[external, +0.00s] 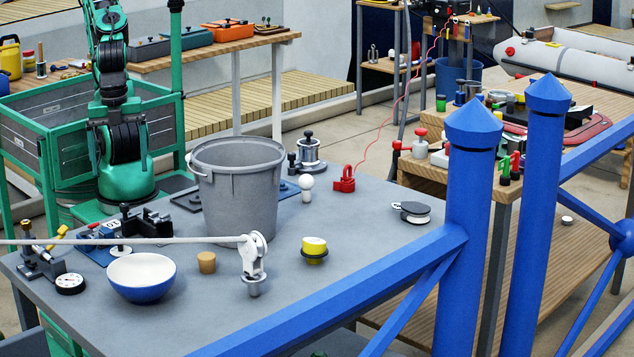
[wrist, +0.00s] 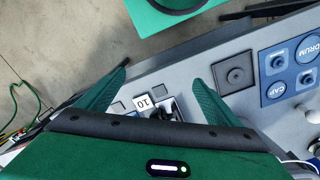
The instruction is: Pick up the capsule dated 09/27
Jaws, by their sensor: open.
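My gripper (wrist: 161,72) shows in the wrist view with its two green fingers spread apart and nothing between the tips. Between and beyond the fingers, near the grey table's edge, are a white tag (wrist: 143,102) that seems to read 10 and small dark fixtures (wrist: 168,108), partly hidden by my gripper body. In the external view, black fixtures (external: 145,224) with small tags stand on the table left of the bucket. I cannot read 09/27 anywhere, so I cannot tell which thing is the capsule. My gripper is out of the external view; my green arm rises past its top edge.
The grey table (external: 370,245) holds a tall grey bucket (external: 238,190), a blue bowl (external: 140,290), a cork (external: 206,262), a pulley (external: 253,262) on a rope, a yellow-topped item (external: 314,247) and a red shackle-like piece (external: 344,182). A blue plate (wrist: 291,75) reads DRUM and CAP.

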